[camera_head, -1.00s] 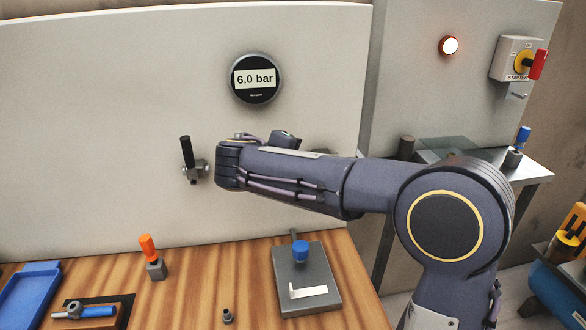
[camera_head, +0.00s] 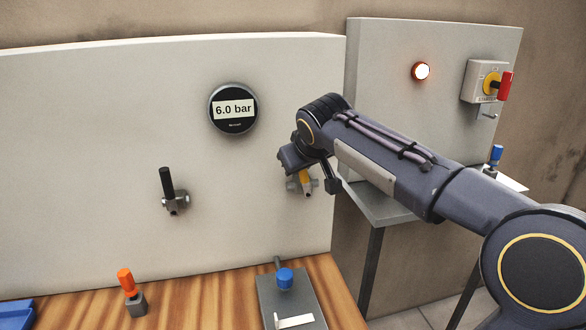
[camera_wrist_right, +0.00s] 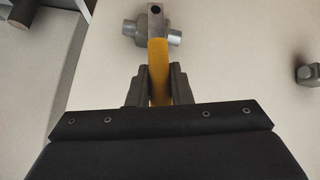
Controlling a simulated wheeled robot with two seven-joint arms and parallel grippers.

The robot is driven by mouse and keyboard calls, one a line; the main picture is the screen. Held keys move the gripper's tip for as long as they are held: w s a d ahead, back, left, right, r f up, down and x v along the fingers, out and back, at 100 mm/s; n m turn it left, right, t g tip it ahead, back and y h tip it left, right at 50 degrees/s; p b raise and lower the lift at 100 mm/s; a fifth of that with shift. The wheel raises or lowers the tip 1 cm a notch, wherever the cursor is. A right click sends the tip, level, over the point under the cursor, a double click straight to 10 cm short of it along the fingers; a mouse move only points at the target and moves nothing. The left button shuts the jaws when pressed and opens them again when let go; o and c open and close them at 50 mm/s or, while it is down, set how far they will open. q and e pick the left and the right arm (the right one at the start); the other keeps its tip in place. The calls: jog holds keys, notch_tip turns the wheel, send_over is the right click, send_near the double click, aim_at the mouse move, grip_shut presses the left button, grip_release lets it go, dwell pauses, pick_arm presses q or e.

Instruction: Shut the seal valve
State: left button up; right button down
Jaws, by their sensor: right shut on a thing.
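A valve with a yellow lever handle (camera_head: 305,178) sits on the right part of the pale panel. Its handle points up from the metal body (camera_head: 303,188), and it also shows in the right wrist view (camera_wrist_right: 158,65). My right gripper (camera_wrist_right: 158,88) is shut on the yellow handle, with one dark finger on each side. In the head view my wrist hides most of the fingers and the handle's upper end. A second valve with a black handle (camera_head: 167,182) stands upright to the left. No label shows which is the seal valve. My left gripper is not in view.
A round gauge (camera_head: 233,108) reads 6.0 bar. A wooden bench (camera_head: 190,295) below carries an orange-topped part (camera_head: 127,283) and a grey plate (camera_head: 290,305) with a blue knob. A lit lamp (camera_head: 421,71) and starter switch (camera_head: 487,83) are on the right panel.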

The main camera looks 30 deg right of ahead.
jog(key=shift+s+d+r+m+y, duration=0.1)
jog(key=shift+s+d+m+y, duration=0.1)
jog(key=shift+d+m+y, duration=0.5)
jog(key=shift+d, duration=0.2)
jog(key=c, duration=1.3)
grip_release()
jog(key=v, duration=0.7)
jog(key=shift+s+d, duration=0.15)
jog(key=shift+s, duration=0.25)
jog(key=shift+r, duration=0.1)
